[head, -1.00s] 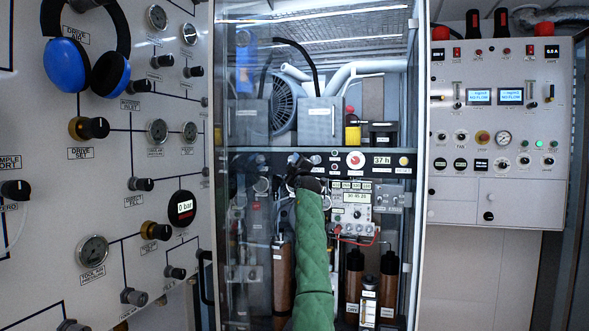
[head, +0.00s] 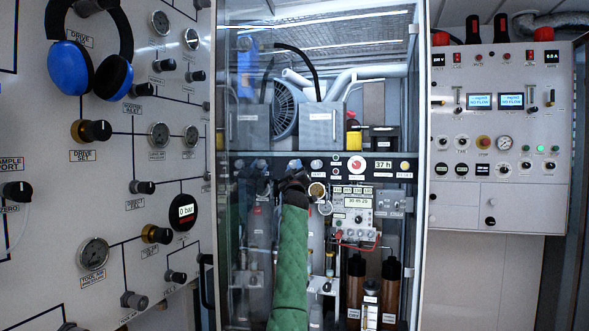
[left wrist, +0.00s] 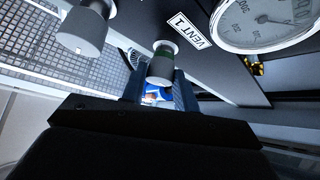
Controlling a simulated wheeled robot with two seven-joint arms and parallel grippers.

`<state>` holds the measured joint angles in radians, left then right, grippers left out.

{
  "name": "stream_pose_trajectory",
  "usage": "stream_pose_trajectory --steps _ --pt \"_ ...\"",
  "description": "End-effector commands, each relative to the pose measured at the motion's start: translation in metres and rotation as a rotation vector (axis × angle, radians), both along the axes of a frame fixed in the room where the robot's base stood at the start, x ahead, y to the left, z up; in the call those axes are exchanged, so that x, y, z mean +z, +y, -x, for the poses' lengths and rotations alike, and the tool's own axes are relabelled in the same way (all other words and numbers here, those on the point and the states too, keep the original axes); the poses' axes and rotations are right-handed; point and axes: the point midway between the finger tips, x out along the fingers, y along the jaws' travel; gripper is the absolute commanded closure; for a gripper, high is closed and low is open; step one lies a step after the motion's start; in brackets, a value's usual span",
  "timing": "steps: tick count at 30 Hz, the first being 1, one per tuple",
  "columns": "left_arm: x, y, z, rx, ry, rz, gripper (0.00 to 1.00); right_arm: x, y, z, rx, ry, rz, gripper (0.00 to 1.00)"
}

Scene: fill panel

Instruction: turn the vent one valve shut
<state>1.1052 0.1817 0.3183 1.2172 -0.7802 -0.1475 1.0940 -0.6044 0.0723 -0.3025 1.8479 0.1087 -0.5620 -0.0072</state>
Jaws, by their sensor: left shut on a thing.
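The vent one valve is a grey round knob (left wrist: 161,66) with a dark green band, beside a "VENT 1" label (left wrist: 188,30) in the left wrist view. My left gripper (left wrist: 158,88) has its two blue fingers on either side of this knob and is shut on it. In the head view my left gripper (head: 293,176) is at the dark strip inside the glass-fronted cabinet, at the end of my green-sleeved arm. There the gripper largely hides what it holds. The knob's turn angle cannot be told. My right gripper is not in view.
A second grey knob (left wrist: 85,32) and a round gauge (left wrist: 265,22) are close to the gripper in the left wrist view. The cabinet's glass (head: 232,230) is left of my arm. An instrument with a lit display (head: 352,205) and brown bottles (head: 390,285) are to the right.

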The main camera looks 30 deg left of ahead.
Motion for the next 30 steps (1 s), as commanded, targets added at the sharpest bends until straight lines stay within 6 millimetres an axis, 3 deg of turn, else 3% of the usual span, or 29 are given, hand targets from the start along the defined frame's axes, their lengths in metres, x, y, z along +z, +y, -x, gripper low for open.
stream_pose_trajectory --steps 11,12,15,24,30 --pt "-0.002 0.0 0.0 -0.001 0.002 -0.002 0.93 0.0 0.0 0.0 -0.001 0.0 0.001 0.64" --pt "-0.002 0.0 0.0 -0.001 0.002 -0.002 0.64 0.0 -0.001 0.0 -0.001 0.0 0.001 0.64" --pt "-0.002 0.0 0.0 -0.001 0.002 -0.002 0.48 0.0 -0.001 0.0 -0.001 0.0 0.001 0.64" --pt "-0.002 0.0 0.001 0.0 0.002 -0.002 0.48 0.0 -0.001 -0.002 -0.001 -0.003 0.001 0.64" --pt "-0.012 -0.008 0.011 0.0 0.002 -0.002 0.48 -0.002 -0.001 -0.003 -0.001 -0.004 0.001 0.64"
